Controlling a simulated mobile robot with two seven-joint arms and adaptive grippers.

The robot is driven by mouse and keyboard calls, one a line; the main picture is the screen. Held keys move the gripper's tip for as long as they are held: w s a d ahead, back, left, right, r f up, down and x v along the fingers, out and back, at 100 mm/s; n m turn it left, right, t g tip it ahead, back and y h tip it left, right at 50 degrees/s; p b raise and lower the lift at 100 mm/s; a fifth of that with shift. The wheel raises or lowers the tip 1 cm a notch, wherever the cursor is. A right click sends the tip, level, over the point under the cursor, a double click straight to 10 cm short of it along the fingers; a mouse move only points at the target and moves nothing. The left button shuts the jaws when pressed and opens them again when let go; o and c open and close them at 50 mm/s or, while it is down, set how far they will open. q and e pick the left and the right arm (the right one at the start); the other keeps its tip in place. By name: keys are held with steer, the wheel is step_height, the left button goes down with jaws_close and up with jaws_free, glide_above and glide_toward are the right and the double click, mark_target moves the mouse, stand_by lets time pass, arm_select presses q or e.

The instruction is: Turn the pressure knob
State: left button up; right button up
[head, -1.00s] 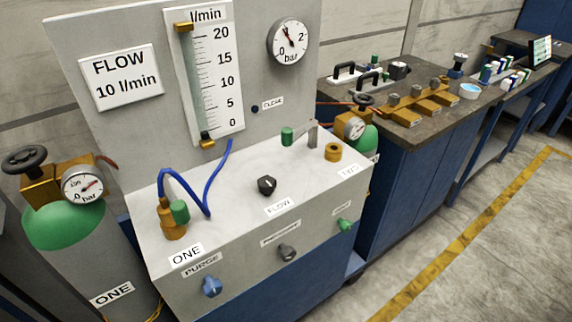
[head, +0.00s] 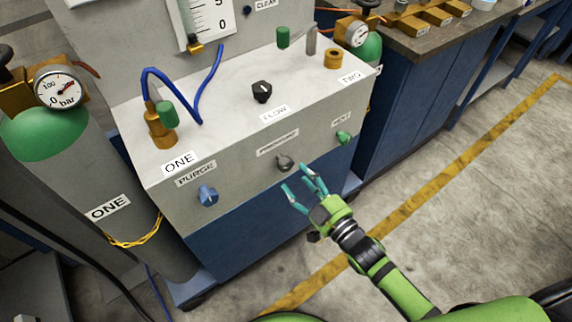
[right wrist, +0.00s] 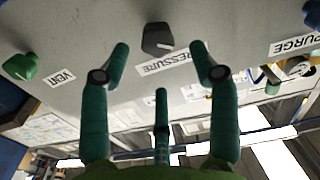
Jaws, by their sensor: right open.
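The pressure knob (head: 284,162) is a dark grey knob on the front face of the light grey panel box (head: 240,187), below its PRESSURE label. It also shows in the right wrist view (right wrist: 156,40), upside down, with a white pointer line. My right gripper (head: 303,186) is green with teal fingers. It is open and empty, just below and in front of the knob, with its fingers towards it. In the right wrist view the knob lies between and beyond the two upper fingertips, apparently untouched. My left gripper is not in view.
On the same face are the blue PURGE knob (head: 208,195) to the left and the green VENT knob (head: 343,138) to the right. A black FLOW knob (head: 262,92) is on top. A gas cylinder (head: 112,185) stands left. Floor at the right is clear.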

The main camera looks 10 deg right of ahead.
mark_target(288, 166)
steer(key=x, duration=0.6)
steer(key=shift+w+a, duration=0.2)
steer(key=shift+w, duration=0.1)
